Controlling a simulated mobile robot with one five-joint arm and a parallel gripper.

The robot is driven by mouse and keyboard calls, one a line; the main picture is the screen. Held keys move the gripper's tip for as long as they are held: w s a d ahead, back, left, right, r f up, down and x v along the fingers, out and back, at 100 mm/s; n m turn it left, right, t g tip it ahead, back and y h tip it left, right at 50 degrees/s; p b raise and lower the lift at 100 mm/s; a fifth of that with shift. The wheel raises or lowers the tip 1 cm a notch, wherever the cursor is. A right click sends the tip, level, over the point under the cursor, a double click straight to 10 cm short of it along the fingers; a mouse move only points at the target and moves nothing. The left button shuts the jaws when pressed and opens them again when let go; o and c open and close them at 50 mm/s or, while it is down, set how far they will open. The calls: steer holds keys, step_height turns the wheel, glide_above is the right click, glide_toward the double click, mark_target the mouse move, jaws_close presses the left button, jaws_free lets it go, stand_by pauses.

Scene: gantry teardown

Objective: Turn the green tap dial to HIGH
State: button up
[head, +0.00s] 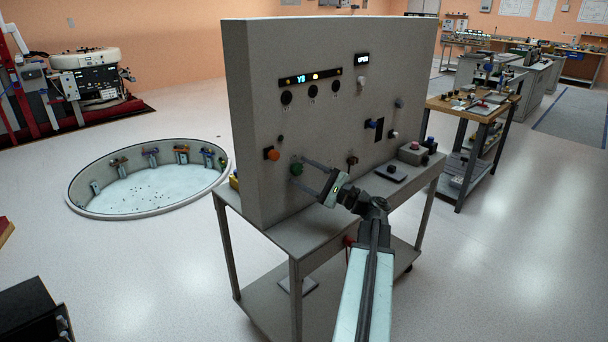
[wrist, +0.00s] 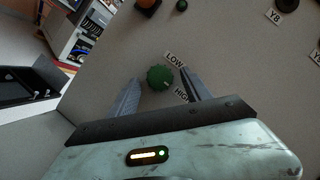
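The green tap dial (head: 296,169) is on the grey upright panel, left of its middle and low down. In the wrist view the green dial (wrist: 160,77) is a ridged round knob with a LOW label (wrist: 174,59) at its upper right and a HIGH label (wrist: 182,94) at its lower right. My gripper (head: 304,172) reaches the panel at the dial. In the wrist view its fingers (wrist: 160,80) are spread on either side of the dial, with gaps showing between the fingers and the knob. Which way the dial points is too small to tell.
An orange button (head: 272,154) is left of the dial. The grey panel (head: 260,100) stands on a cart (head: 290,240) and carries black knobs, a small display and switches. A control box (head: 413,153) sits on the cart's right. A round pit (head: 150,190) is on the floor at left.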

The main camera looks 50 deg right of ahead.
steer(key=b+v, duration=0.2)
steer(key=v, duration=0.5)
steer(key=shift+s, duration=0.4)
steer(key=shift+d+f, duration=0.1)
steer(key=shift+f, duration=0.05)
